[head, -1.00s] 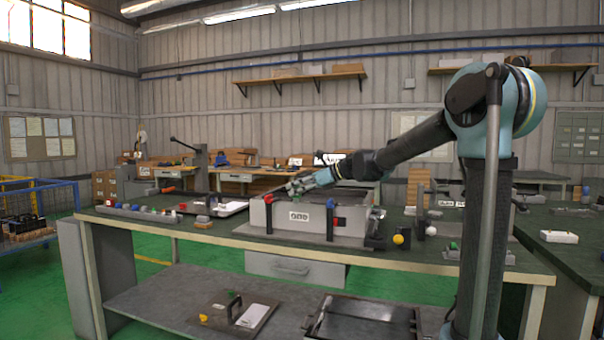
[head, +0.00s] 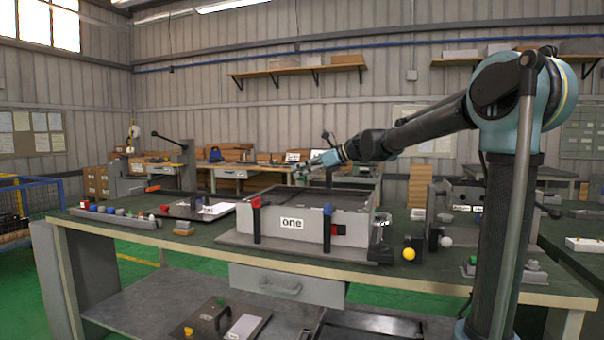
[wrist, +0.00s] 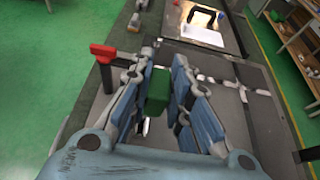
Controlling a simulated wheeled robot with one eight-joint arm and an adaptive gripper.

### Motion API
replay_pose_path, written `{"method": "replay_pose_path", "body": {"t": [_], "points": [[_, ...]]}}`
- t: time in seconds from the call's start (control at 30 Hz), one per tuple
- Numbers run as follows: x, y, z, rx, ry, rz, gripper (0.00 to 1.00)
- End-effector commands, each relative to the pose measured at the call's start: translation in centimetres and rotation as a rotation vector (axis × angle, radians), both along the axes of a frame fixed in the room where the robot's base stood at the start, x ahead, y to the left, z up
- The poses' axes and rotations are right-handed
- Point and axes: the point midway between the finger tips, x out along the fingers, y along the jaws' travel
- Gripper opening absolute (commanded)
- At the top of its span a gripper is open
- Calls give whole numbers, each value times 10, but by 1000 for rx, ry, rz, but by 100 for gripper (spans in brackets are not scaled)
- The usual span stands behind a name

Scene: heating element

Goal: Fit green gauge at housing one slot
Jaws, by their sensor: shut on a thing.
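The green gauge (wrist: 157,92) sits between the two fingers of my gripper (wrist: 160,85) in the wrist view, and the fingers are shut on it. In the head view my gripper (head: 312,168) is above the back part of the grey housing labelled "one" (head: 290,237). The gauge cannot be made out in the head view. The housing is an open-topped box with a dark inside, a red-topped post (head: 256,204) at its front left and a blue-topped post (head: 327,209) at its front right. The slot cannot be clearly told in either view.
A tray (head: 205,209) with a white sheet and a long rack (head: 115,218) of coloured parts lie left of the housing. A yellow ball (head: 408,254) and a white ball (head: 446,242) stand to its right. A second housing (head: 465,192) stands further right.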

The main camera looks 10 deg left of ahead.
Motion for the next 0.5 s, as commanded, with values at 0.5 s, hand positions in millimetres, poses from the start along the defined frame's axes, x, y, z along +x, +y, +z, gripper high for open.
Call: {"method": "replay_pose_path", "body": {"t": [0.5], "points": [[-1,1,-23,-1,1,0,0]]}}
